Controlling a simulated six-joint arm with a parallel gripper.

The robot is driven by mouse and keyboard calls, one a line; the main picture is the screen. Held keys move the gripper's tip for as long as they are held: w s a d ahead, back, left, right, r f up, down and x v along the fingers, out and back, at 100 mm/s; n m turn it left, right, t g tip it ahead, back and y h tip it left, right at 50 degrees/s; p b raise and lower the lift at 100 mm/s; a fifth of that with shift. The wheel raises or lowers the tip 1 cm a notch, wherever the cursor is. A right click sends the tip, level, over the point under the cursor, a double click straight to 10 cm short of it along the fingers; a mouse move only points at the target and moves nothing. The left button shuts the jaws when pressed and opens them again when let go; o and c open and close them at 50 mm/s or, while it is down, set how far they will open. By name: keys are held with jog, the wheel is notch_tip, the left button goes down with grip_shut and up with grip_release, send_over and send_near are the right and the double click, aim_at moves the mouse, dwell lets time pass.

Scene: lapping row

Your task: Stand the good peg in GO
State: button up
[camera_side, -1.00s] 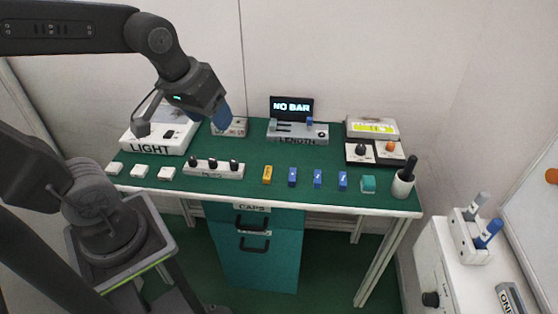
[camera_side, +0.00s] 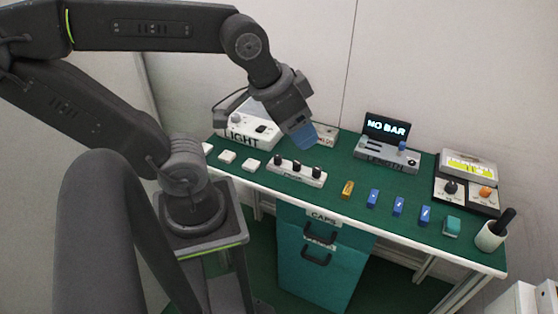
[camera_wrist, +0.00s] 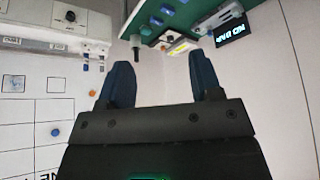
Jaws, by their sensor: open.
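A white block (camera_side: 279,172) near the front edge of the green bench holds three dark-topped pegs (camera_side: 296,166) upright in a row; its label is too small to read. I cannot tell which peg is the good one. No place marked GO is legible. My gripper (camera_side: 303,136) hangs empty above the back of the bench, behind and above the peg block. In the wrist view its two blue fingers stand apart and my open gripper (camera_wrist: 163,80) has nothing between them.
A LIGHT box (camera_side: 240,137) stands back left. A length gauge (camera_side: 385,152) reads NO BAR. A teal block (camera_side: 452,226) and a cup (camera_side: 490,237) with a dark handle stand at the right.

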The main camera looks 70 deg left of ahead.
jog(key=n+g, duration=0.6)
jog(key=n, duration=1.2)
send_over(278, 156)
notch_tip(278, 156, down, 18)
notch_tip(278, 156, down, 13)
jog(key=shift+a+f, duration=0.1)
jog(key=c, duration=1)
